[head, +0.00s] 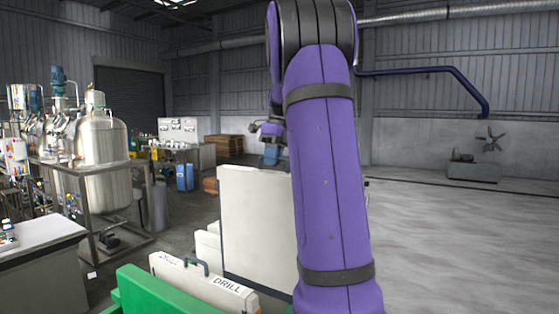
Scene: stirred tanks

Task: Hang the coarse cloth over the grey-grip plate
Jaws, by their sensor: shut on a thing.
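My purple arm rises through the middle of the head view and bends over at the top. The dark end of it, with my gripper (269,139), shows small just left of the upright link and is partly hidden by it. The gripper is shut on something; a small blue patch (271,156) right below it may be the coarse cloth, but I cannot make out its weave. A pale plate with a dark grey grip (225,291), marked DRILL, stands upright at the bottom. The gripper appears above and beyond it, apart from it.
A large off-white panel (255,222) stands behind the plate, and a green edge (160,291) runs in front. Steel tanks (104,150) in a frame and a grey bench (42,250) stand left. The floor at right is open, with a fan (489,140) far back.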

